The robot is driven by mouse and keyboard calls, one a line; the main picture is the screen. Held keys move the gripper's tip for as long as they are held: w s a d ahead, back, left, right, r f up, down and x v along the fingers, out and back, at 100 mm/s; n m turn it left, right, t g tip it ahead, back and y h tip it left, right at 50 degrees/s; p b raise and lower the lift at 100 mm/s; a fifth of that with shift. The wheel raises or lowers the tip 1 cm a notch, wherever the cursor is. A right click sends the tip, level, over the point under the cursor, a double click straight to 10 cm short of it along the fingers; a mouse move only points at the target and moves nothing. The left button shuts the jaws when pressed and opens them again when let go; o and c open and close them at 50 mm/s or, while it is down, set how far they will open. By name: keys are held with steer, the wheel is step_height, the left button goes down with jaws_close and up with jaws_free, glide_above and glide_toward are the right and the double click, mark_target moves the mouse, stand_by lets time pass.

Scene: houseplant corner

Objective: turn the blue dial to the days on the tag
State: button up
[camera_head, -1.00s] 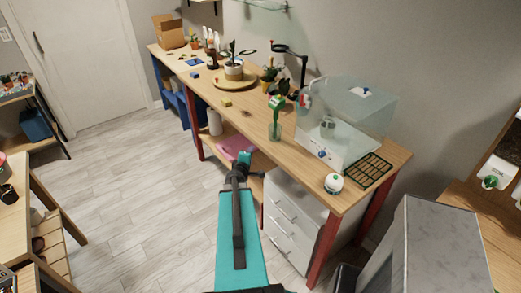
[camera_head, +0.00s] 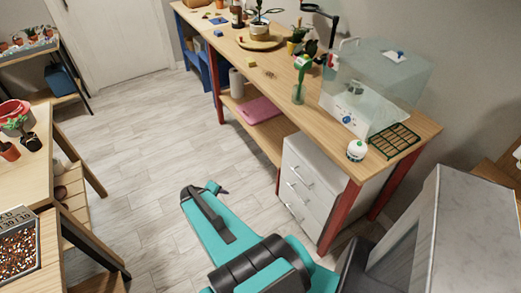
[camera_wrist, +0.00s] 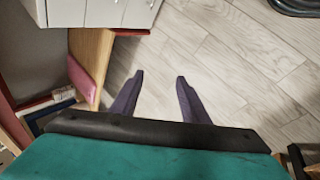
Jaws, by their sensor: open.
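A clear-lidded box with a white base (camera_head: 337,102) stands at the right end of the long wooden bench (camera_head: 277,87). A small blue dial (camera_head: 348,119) shows on its white front; its setting is too small to read. Another blue spot on white (camera_head: 398,56) shows on the clear lid. I cannot make out a tag with days. My gripper (camera_head: 215,188) is over the floor in front of the bench, well away from the dial. In the wrist view my gripper (camera_wrist: 157,84) has its two purple fingers apart with only floor between them.
White drawers (camera_head: 307,190) and a pink item (camera_head: 259,110) are under the bench. A green grid (camera_head: 395,140) and a round white-green item (camera_head: 356,150) lie by the box. A grey-topped block (camera_head: 448,230) is at right, a plant table (camera_head: 30,170) at left. The floor between is clear.

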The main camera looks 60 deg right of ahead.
steer(key=s+a+f+g+y+b, duration=0.1)
steer(key=s+a+f+y, duration=0.1)
steer(key=a, duration=0.9)
steer(key=s+a+f+n+g+y+b, duration=0.1)
steer(key=s+a+f, duration=0.4)
steer(key=a, duration=0.6)
steer(key=s+a+f+g+y+b, duration=0.1)
steer(key=s+a+f+g+y, duration=0.2)
steer(key=s+a, duration=0.3)
steer(key=a+y, duration=0.1)
steer(key=a, duration=0.4)
steer(key=shift+s+a+f+n, duration=0.2)
steer(key=shift+a+f+n, duration=0.1)
steer(key=shift+a, duration=0.1)
